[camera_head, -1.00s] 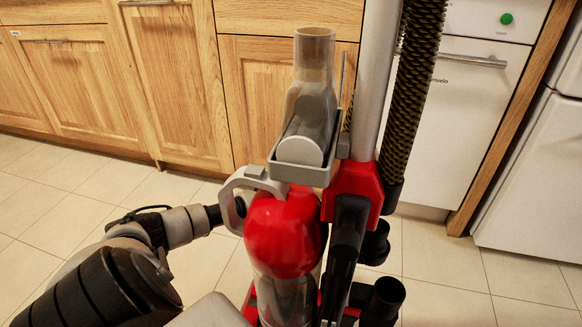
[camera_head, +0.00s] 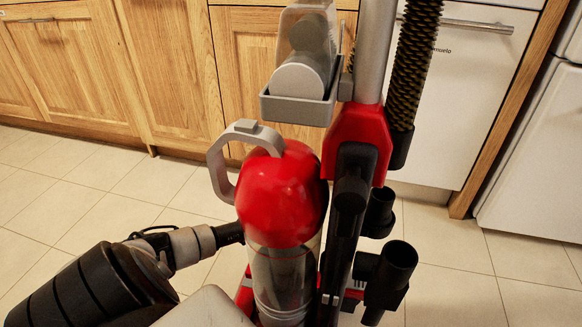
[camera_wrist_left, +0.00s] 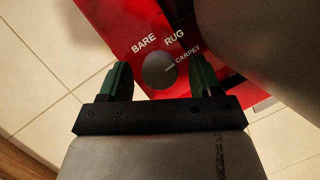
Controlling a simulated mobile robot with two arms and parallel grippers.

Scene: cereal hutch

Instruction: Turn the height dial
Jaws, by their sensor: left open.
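A red and grey upright vacuum (camera_head: 280,195) stands in the middle of the head view. The round dark height dial (camera_wrist_left: 158,70) is on its red base in the left wrist view, with the labels BARE, RUG and CARPET around it. A pale mark on the dial points toward CARPET. My left gripper (camera_wrist_left: 158,64) is open, with one finger on each side of the dial and visible gaps between. In the head view my left arm comes in from the left beside the canister; its gripper is hidden there. My right gripper is not in view.
Wooden cabinets (camera_head: 172,75) line the back, with a white appliance (camera_head: 455,110) behind the vacuum and another (camera_head: 535,165) at the right. A black ribbed hose (camera_head: 415,75) and black tubes (camera_head: 390,275) crowd the vacuum's right side. Tiled floor (camera_head: 110,190) is clear at left.

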